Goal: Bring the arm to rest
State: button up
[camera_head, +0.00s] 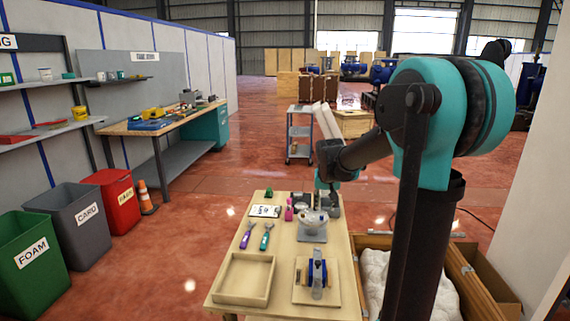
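My arm rises from the lower right and reaches left over the back of the wooden table (225,296). My gripper (329,202) is small and dark at the end of the arm, near the back right of the table. Its fingers are too small and dark to tell open from shut. A clear, rounded part (313,219) on a grey base is just below it; I cannot tell whether they touch. A blue and clear dispenser-like assembly (318,274) stands upright on a wooden board at the front right of the table.
An empty wooden tray (243,299) is at the table's front left. A purple-handled tool (248,235), a teal-handled tool (266,236) and a white card (265,211) lie behind it. A wooden crate (459,279) with white padding stands right.

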jog(key=shift+n+y, duration=0.3)
jog(key=shift+n, duration=0.5)
jog(key=s+f, duration=0.4)
jog(key=s, duration=0.5)
jog(key=s+d+f, duration=0.1)
jog(key=s+f, duration=0.3)
jog(key=s, duration=0.6)
jog(key=s+d+f, duration=0.1)
jog(key=s+f, duration=0.3)
jog(key=s, duration=0.6)
jog(key=shift+s+d+f, duration=0.1)
jog(key=shift+f, duration=0.15)
